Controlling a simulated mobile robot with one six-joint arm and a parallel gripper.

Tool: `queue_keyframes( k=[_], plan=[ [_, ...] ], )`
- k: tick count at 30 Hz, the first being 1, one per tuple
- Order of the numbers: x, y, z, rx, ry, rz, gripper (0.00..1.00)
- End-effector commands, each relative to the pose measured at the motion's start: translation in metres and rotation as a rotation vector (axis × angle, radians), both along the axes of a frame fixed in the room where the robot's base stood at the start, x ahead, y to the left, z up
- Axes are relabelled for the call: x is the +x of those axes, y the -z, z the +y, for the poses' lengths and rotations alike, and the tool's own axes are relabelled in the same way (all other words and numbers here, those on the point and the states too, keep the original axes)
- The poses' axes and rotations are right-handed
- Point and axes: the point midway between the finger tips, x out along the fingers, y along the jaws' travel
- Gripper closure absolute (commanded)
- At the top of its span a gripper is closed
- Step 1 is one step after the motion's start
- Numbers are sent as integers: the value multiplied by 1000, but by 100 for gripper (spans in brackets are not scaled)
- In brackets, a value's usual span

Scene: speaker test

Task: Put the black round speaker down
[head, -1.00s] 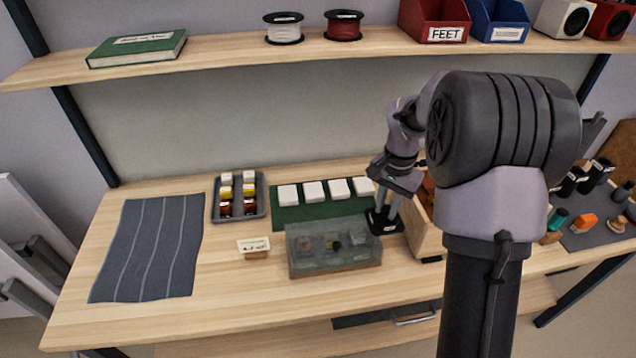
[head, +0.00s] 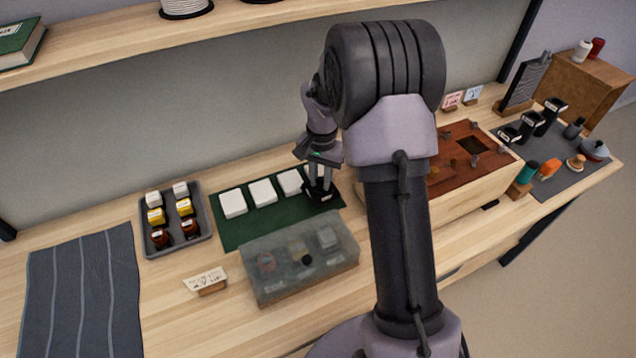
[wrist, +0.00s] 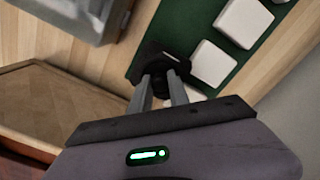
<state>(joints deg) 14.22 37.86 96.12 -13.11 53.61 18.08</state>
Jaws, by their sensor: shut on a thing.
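My gripper (head: 319,183) points down at the right end of the green mat (head: 232,238). It is shut on the black round speaker (wrist: 159,84), a small dark thing between the fingertips in the wrist view. A black block with a pale edge (wrist: 172,50) lies right under or against it, on or over the mat; it also shows below the fingers in the head view (head: 322,195). The fingers partly hide the speaker, and I cannot tell whether it touches the block.
Several white blocks (head: 262,192) stand in a row on the mat, left of my gripper. A translucent lidded box (head: 270,285) is in front, a grey tray of bottles (head: 150,243) to the left. A wooden box with a reddish top (head: 490,188) stands to the right, partly behind my arm.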

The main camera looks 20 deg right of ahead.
Motion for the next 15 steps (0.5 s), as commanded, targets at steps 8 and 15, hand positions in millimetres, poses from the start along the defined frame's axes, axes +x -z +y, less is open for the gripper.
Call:
queue_keyframes(
  k=[8,15],
  plan=[
    [1,1,0,-1,0,-2,100],
    [0,1,0,0,-1,-1,56]
  ],
)
